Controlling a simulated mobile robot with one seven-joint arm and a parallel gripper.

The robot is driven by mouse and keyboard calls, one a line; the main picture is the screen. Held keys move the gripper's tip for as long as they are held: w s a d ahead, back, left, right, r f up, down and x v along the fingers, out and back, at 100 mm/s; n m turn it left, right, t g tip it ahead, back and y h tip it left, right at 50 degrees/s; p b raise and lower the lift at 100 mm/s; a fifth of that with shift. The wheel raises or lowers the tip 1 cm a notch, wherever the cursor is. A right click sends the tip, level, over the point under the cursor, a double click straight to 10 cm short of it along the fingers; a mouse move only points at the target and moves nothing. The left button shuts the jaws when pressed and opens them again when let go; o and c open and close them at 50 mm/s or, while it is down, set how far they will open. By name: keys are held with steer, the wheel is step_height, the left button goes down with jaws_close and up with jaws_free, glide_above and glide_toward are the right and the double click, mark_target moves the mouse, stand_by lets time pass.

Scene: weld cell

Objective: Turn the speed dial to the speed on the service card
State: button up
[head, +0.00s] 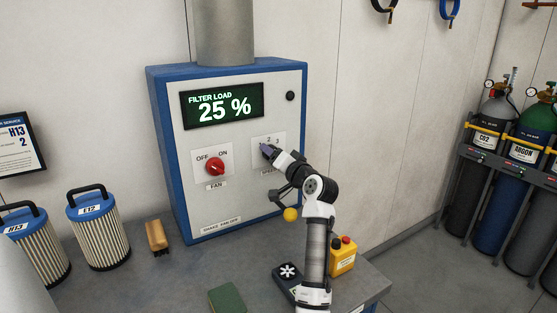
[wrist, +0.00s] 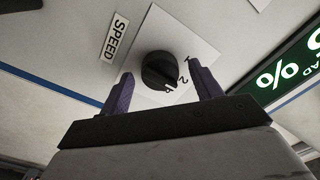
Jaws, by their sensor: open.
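The black round speed dial (wrist: 158,70) sits on a white plate beside the SPEED label in the wrist view. Numerals are printed around it; 1 and 2 are readable, and the one near the fingers is unclear. I cannot tell for certain which numeral the dial points to. My gripper (wrist: 161,69) is open, with one finger on each side of the dial and no clear contact. In the head view my gripper (head: 267,152) is at the speed plate (head: 276,139) and hides the dial. The service card (head: 17,144) on the left reads H13 and 2.
The blue cabinet (head: 190,218) has a display (head: 222,106) reading FILTER LOAD 25 % and a red fan knob (head: 215,166) left of my gripper. Two filters (head: 97,235) and a brush (head: 156,238) stand on the bench. A yellow button box (head: 342,260) is close to my arm.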

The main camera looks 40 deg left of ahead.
steer(key=b+v, duration=0.5)
steer(key=v, duration=0.8)
steer(key=shift+d, duration=0.4)
steer(key=shift+s+a, duration=0.1)
steer(key=shift+s, duration=0.1)
